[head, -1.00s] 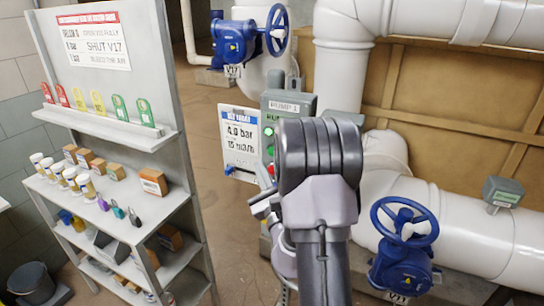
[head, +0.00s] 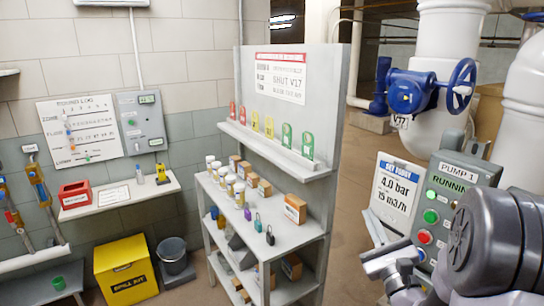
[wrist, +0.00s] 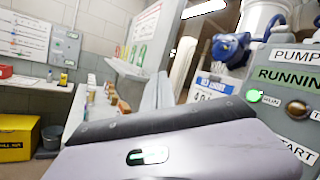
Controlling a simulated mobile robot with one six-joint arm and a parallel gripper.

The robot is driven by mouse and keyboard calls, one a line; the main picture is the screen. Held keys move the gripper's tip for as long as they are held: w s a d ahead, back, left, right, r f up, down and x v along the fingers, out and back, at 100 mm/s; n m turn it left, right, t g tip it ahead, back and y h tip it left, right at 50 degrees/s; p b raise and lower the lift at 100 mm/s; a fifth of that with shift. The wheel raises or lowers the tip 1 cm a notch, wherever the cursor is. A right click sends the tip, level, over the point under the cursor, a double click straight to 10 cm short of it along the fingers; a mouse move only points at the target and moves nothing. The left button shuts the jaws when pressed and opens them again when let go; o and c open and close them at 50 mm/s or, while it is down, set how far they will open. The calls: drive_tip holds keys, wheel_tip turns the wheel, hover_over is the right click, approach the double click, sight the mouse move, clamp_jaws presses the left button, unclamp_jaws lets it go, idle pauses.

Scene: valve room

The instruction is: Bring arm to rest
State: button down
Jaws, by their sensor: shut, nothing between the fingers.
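My arm's dark rounded joint (head: 490,245) fills the lower right of the head view, with a paler grey end part (head: 388,262) to its left, in front of the pump panel. In the wrist view, a pale grey body of mine with a green light covers the lower half. My gripper (wrist: 158,92) shows past its dark edge as narrow grey fingers, shut and empty; its tips are hard to make out. Nothing is seen touching the arm.
The pump 1 panel (head: 444,205), reading RUNNING, and a white notice board (head: 396,190) stand close by the arm. A blue valve (head: 407,92) is on the white pipe behind. A shelf rack (head: 336,120) is at centre; a yellow bin (head: 124,268) stands left.

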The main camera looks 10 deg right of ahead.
drive_tip(key=s+a+r+n+g+y, duration=0.1)
drive_tip(key=s+a+n+g+y, duration=0.3)
drive_tip(key=a, duration=0.5)
drive_tip(key=s+a+r+n+g+y+b, duration=0.1)
drive_tip(key=a+n+g+y, duration=0.2)
drive_tip(key=a+n+y, duration=0.45)
drive_tip(key=s+a+n+g+y, duration=0.2)
drive_tip(key=s+a+g+y, duration=0.15)
drive_tip(key=a, duration=0.65)
drive_tip(key=s+a+f+n+g+h+b, duration=0.1)
drive_tip(key=s+a+f+n+g, duration=0.25)
drive_tip(key=s, duration=0.25)
drive_tip(key=s+a+f+n+g+h+b, duration=0.1)
drive_tip(key=s+a+f+n+g+h, duration=0.1)
drive_tip(key=s+a+f+n+g, duration=0.3)
drive_tip(key=s+d+n+t+h, duration=0.1)
drive_tip(key=s+d+n+h, duration=0.1)
drive_tip(key=d, duration=0.4)
drive_tip(key=s+d+f+n+t+h, duration=0.1)
drive_tip(key=s+d+n+t+h, duration=0.1)
drive_tip(key=s+d+h, duration=0.2)
drive_tip(key=d+h, duration=0.2)
drive_tip(key=shift+s+h+b, duration=0.3)
drive_tip(key=shift+s+h, duration=0.05)
drive_tip(key=shift+h, duration=0.05)
drive_tip(key=shift+f, duration=0.1)
